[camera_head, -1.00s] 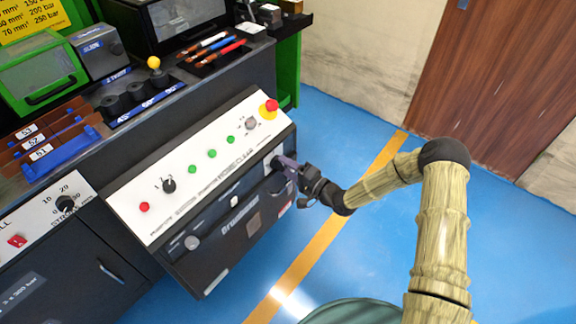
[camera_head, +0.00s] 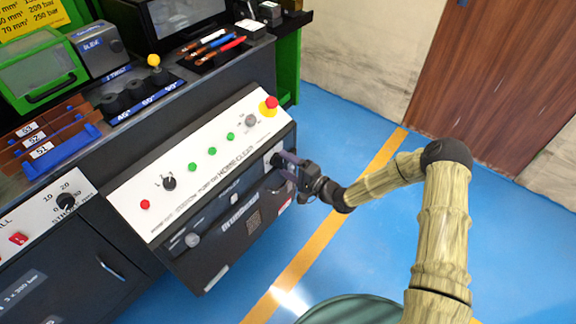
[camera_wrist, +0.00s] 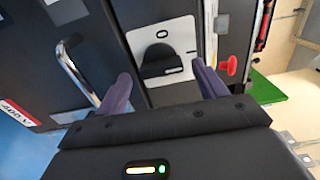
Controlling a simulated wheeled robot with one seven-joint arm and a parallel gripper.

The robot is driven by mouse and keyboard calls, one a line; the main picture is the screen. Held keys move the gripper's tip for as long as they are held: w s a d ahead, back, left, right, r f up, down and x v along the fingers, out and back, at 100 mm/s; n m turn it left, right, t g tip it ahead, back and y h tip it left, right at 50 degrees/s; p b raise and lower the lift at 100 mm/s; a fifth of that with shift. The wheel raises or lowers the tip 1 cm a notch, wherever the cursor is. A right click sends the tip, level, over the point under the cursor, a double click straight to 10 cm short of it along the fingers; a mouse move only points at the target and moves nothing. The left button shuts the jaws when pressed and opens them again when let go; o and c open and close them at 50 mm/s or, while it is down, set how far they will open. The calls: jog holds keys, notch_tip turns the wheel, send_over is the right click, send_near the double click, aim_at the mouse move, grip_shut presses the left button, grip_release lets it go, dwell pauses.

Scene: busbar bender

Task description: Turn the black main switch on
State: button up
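The black main switch (camera_wrist: 158,62) is a dark knob on a pale plate in the wrist view. A "0" is printed above it, and a short dash-like mark lies to its right. Its handle looks wide across the picture; its exact setting is hard to tell. My gripper (camera_wrist: 164,84) is open, with one purple finger on each side of the knob's near side. I see no clear contact with the knob. In the head view my gripper (camera_head: 287,165) is at the right end of the machine's front, partly hiding the switch plate (camera_head: 273,153).
A red-and-yellow emergency stop (camera_head: 268,106) sits on the white control panel (camera_head: 190,172) above, with several green buttons. A bare metal handle (camera_wrist: 78,72) is left of my gripper in the wrist view. Blue floor (camera_head: 345,130) is clear to the right.

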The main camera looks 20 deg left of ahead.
jog(key=p+v, duration=0.3)
jog(key=v, duration=1.4)
jog(key=shift+d, duration=0.2)
